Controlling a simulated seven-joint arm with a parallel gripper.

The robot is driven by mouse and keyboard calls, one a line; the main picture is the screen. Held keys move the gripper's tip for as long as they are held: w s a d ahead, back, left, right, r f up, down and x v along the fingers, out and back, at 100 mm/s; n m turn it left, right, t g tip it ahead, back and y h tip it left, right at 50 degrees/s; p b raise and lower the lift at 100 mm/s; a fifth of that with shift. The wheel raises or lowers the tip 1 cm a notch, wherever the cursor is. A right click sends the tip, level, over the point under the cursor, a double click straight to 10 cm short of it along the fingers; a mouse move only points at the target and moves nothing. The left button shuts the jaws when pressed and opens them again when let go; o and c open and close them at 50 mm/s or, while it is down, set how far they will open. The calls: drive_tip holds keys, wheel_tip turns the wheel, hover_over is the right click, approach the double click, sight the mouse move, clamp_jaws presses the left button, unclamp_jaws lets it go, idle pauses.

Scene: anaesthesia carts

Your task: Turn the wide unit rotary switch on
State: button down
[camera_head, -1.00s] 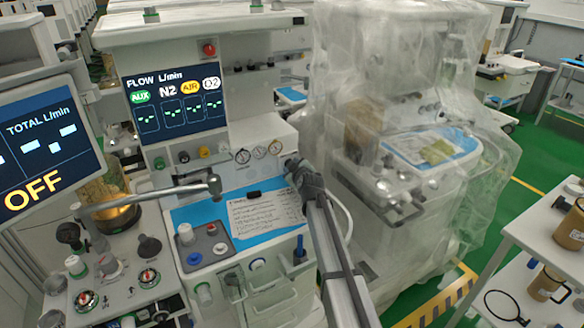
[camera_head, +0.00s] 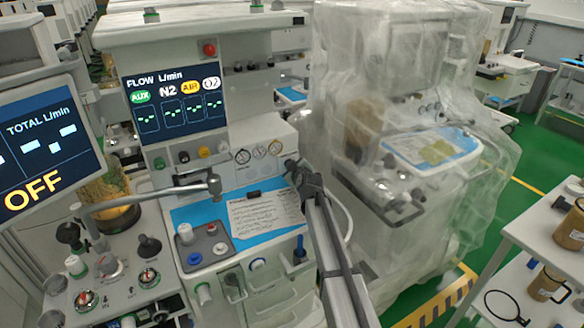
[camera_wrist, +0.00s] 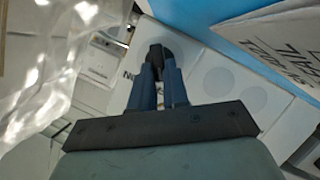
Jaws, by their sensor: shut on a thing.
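The rotary switch (camera_wrist: 155,49) is a small dark knob on the pale panel in the wrist view, with part of an "ON" label beside it, upside down. My gripper (camera_wrist: 158,68) has its two dark blue fingers closed around the knob. In the head view my gripper (camera_head: 290,164) is at the right end of the gauge row on the unit with the flow display (camera_head: 174,98). There the wrist hides the switch, and which way the knob points is unclear.
Round gauges (camera_head: 259,151) sit just left of my gripper. A paper sheet (camera_head: 262,216) lies on the blue work surface (camera_head: 200,212) below. A plastic-covered machine (camera_head: 400,110) stands close on the right. A metal arm (camera_head: 150,194) reaches across at the left.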

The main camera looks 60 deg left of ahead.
drive_tip(key=shift+w+m, duration=0.1)
drive_tip(key=shift+m, duration=0.2)
drive_tip(key=shift+w+r+m+g, duration=0.1)
drive_tip(key=shift+w+m+g, duration=0.1)
drive_tip(key=shift+m+g, duration=0.65)
drive_tip(key=m, duration=0.1)
drive_tip(key=m+g, duration=0.1)
drive_tip(key=shift+w+m+g, duration=0.25)
drive_tip(key=shift+w+m, duration=0.05)
drive_tip(key=shift+m, duration=0.05)
drive_tip(key=m+g, duration=0.2)
drive_tip(key=shift+w+m, duration=0.3)
drive_tip(key=shift+m, duration=0.1)
drive_tip(key=shift+w+m+g, duration=0.15)
drive_tip(key=shift+m+g, duration=0.45)
drive_tip(key=shift+m, duration=0.3)
drive_tip(key=c, duration=1.1)
unclamp_jaws()
